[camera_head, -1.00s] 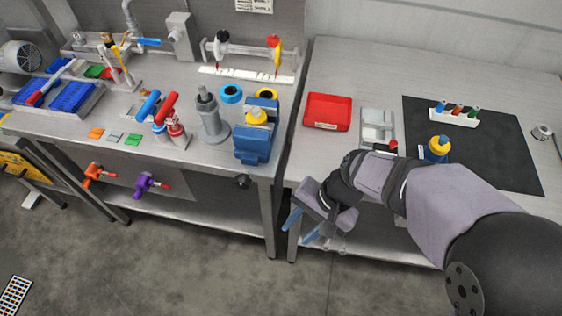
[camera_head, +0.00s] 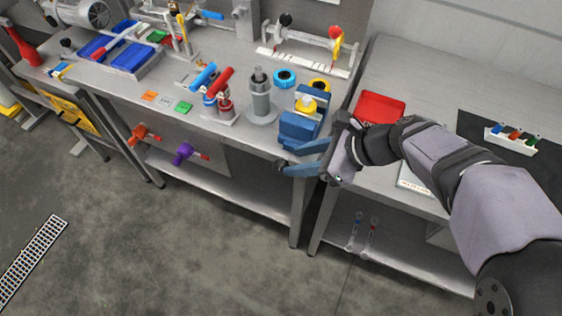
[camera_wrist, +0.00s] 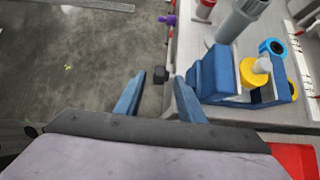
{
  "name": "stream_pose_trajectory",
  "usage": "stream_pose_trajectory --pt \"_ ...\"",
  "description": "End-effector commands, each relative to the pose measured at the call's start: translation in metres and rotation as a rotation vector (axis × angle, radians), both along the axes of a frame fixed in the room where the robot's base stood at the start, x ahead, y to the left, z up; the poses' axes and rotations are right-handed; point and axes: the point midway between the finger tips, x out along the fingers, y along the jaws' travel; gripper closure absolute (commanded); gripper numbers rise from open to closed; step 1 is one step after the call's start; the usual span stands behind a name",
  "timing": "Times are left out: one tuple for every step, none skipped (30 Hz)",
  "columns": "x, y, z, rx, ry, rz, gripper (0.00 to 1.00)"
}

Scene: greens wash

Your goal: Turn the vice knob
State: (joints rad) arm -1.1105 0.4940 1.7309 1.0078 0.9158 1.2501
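The blue vice (camera_head: 300,127) stands at the right front edge of the left bench, with a yellow-collared piece (camera_head: 306,105) in it. It also shows at the right of the wrist view (camera_wrist: 212,76). Its black knob (camera_wrist: 160,75) projects off the bench front and appears between my two blue fingertips in the wrist view. In the head view the knob is mostly hidden by the fingers. My gripper (camera_head: 287,159) is open, with its fingers pointing left at the bench edge, just in front of the vice. Contact with the knob cannot be told.
A red tray (camera_head: 380,107) sits on the right bench, behind my wrist. A grey cylinder fixture (camera_head: 261,100) and blue ring (camera_head: 285,78) stand close to the vice. Orange (camera_head: 142,134) and purple (camera_head: 186,153) valve handles hang below the bench front. The floor in front is clear.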

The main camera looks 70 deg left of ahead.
Motion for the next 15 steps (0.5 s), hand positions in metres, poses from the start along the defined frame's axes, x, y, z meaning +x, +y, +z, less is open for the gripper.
stream_pose_trajectory --pt "-0.003 0.002 -0.003 -0.002 0.0 0.001 0.64" --pt "-0.004 0.003 -0.005 -0.002 0.0 0.001 0.64" --pt "-0.006 0.005 -0.008 -0.002 0.001 0.001 0.64" --pt "-0.008 0.007 -0.011 -0.003 0.001 0.001 0.64" --pt "-0.01 0.009 -0.014 -0.003 0.001 0.003 0.64" --pt "-0.013 0.012 -0.018 -0.003 0.001 0.003 0.64" --pt "-0.015 0.014 -0.02 -0.002 0.001 0.002 0.64" --pt "-0.017 0.016 -0.023 -0.003 0.001 0.003 0.64" --pt "-0.02 0.018 -0.027 -0.003 0.0 0.004 0.64" --pt "-0.022 0.02 -0.03 -0.002 0.0 0.003 0.64" --pt "-0.024 0.022 -0.032 -0.002 0.0 0.003 0.64" --pt "-0.026 0.024 -0.035 -0.002 0.001 0.002 0.64" --pt "-0.027 0.026 -0.037 -0.001 0.0 0.002 0.64" --pt "-0.028 0.028 -0.039 -0.001 -0.002 0.002 0.64" --pt "-0.03 0.029 -0.042 -0.001 -0.002 0.002 0.64"
